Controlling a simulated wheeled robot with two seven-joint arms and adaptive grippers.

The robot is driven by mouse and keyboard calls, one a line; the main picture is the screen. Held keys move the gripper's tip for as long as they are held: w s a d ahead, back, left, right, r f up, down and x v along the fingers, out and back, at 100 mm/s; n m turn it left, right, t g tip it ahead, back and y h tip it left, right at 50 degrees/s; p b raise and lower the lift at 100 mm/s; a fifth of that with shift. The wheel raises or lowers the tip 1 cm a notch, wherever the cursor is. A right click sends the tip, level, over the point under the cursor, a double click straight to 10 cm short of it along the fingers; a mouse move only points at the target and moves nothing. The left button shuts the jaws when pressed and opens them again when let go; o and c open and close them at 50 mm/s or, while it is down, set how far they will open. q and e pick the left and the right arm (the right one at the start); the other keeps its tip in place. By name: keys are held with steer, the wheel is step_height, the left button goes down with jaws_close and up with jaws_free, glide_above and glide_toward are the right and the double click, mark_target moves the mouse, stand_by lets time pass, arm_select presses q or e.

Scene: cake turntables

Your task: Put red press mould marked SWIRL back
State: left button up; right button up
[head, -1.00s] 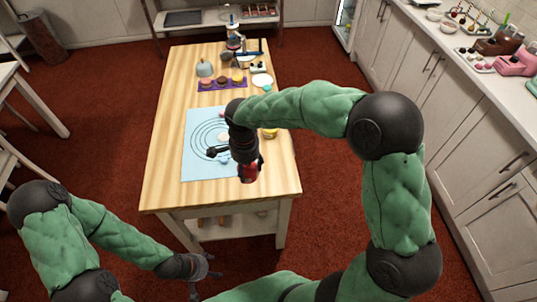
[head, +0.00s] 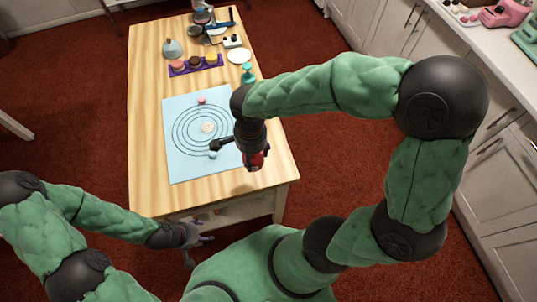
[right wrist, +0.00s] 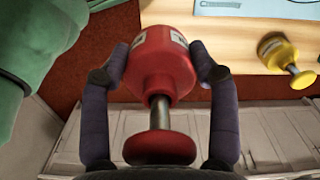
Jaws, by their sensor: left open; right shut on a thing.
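The red press mould (right wrist: 158,65) is clasped between the two fingers of my right gripper (right wrist: 161,58) in the right wrist view. Its round red knob points toward the camera, and pale labels on its side are too small to read. In the head view the red mould (head: 256,160) shows just below my right gripper (head: 251,147), over the front right part of the wooden table (head: 150,150). My left gripper (head: 192,243) is open and empty in front of the table's near edge. A yellow press mould (right wrist: 282,54) lies right of the red one in the wrist view.
A blue mat (head: 180,165) with dark rings covers the table's middle. The table's left strip is clear.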

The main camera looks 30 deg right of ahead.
steer(key=s+d, duration=0.1)
steer(key=s, duration=0.4)
steer(key=w+d+f+b, duration=0.1)
steer(key=w+d+f, duration=0.1)
steer(key=w+f, duration=0.1)
steer(key=w+d+f+b, duration=0.1)
steer(key=w+d+f, duration=0.1)
steer(key=w+f, duration=0.1)
steer(key=w+d+f+b, duration=0.1)
steer(key=w+d+f, duration=0.2)
steer(key=w, duration=0.1)
steer(key=shift+f, duration=0.35)
steer(key=shift+w+d+f, duration=0.2)
steer(key=shift+w+f, duration=0.05)
steer(key=shift+f, duration=0.15)
steer(key=shift+w+d+f+b, duration=0.15)
steer(key=shift+f+b, duration=0.75)
steer(key=shift+f, duration=0.75)
steer(key=shift+f, duration=0.15)
steer(key=o, duration=1.3)
